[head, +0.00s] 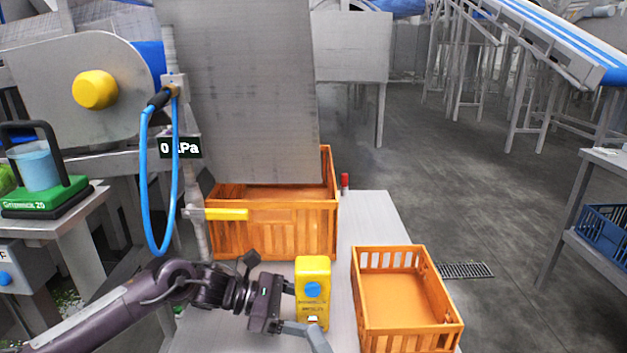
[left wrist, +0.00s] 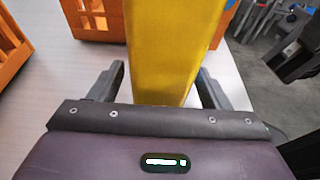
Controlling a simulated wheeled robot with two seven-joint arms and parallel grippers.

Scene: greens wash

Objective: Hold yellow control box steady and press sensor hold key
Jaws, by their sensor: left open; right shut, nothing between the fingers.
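The yellow control box (head: 323,275) stands upright on the light table, with a large round blue button (head: 313,290) on its face. Small dark lettering and a small pale key (head: 312,319) lie below the button; the lettering is too small to read. My left gripper (head: 301,308) is open at the box's lower part, one finger on its far side and one on its near side. In the left wrist view the yellow box (left wrist: 172,45) rises between the open fingers (left wrist: 160,88), with a gap on the left finger's side. My right gripper is not visible.
An orange crate (head: 407,251) stands just right of the box. A larger orange crate (head: 270,246) stands behind it, under a grey panel (head: 245,100). A yellow handle (head: 226,214) and a blue hose (head: 146,200) are at the left. A small red-topped item (head: 345,181) is behind.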

